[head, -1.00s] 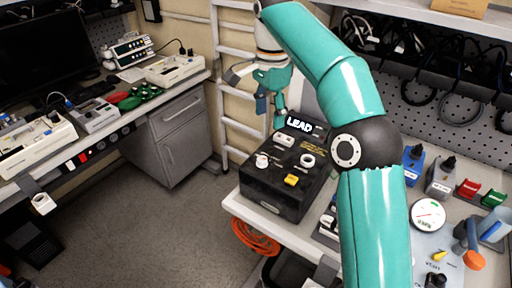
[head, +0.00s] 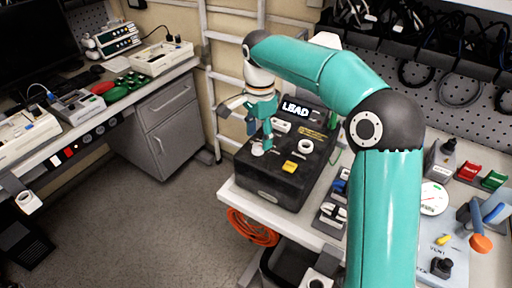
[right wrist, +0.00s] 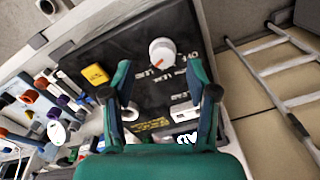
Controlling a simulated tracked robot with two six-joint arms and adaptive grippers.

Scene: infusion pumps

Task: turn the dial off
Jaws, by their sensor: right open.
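The dial is a round white knob with an orange-red pointer line. My left gripper is not in view.
A white ladder (head: 225,60) stands behind. Gauges and valves crowd the bench at right. Open floor lies to the left.

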